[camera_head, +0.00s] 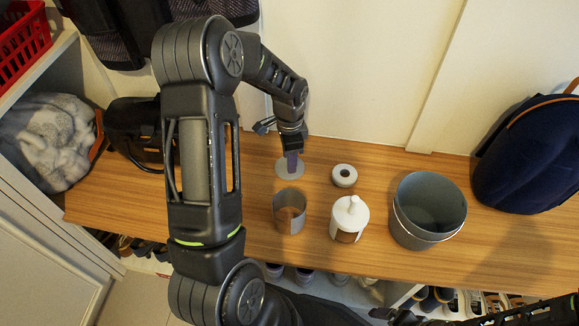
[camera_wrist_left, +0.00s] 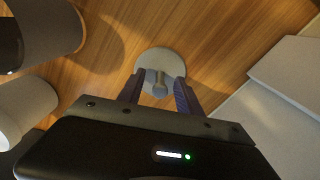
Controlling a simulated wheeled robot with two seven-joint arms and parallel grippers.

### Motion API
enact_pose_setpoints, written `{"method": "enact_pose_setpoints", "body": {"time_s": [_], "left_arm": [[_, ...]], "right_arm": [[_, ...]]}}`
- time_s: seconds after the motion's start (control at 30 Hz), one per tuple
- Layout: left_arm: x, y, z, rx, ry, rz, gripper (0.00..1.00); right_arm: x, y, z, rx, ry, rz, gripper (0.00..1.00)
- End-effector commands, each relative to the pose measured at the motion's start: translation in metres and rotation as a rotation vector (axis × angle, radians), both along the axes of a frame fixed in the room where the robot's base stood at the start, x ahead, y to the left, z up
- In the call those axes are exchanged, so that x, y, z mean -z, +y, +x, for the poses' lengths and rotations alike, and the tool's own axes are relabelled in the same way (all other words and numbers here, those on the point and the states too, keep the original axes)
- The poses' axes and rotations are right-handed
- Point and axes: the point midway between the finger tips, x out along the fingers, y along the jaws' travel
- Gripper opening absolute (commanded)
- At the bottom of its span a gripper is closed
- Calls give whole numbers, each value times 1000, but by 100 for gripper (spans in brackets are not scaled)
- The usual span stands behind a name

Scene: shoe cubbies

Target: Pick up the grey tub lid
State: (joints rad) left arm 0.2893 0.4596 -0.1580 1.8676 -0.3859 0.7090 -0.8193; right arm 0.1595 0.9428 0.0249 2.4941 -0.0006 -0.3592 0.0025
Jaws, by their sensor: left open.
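The grey tub lid (camera_head: 282,171) lies flat on the wooden bench top, a round disc with a knob on top. In the left wrist view, the lid (camera_wrist_left: 153,59) shows its knob (camera_wrist_left: 159,84) between the two fingers. My left gripper (camera_head: 291,162) points down over the lid. Its fingers (camera_wrist_left: 158,92) are open on either side of the knob, with visible space between them. Whether a finger touches the knob or disc cannot be told. A grey open tub (camera_head: 281,217) stands just in front of the lid. My right gripper is not in view.
A white lidded tub (camera_head: 350,217), a small pale ring-like piece (camera_head: 344,175) and a grey bucket (camera_head: 428,238) stand to the right. The wall is close behind.

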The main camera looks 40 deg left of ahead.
Motion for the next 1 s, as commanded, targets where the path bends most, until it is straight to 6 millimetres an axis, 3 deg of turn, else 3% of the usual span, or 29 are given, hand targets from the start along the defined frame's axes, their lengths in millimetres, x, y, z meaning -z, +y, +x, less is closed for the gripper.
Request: {"method": "enact_pose_setpoints", "body": {"time_s": [0.53,1.0], "left_arm": [[-1,0,0,0,-1,1,42],[-1,0,0,0,-1,1,4]], "right_arm": [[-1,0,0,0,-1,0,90],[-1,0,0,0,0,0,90]]}}
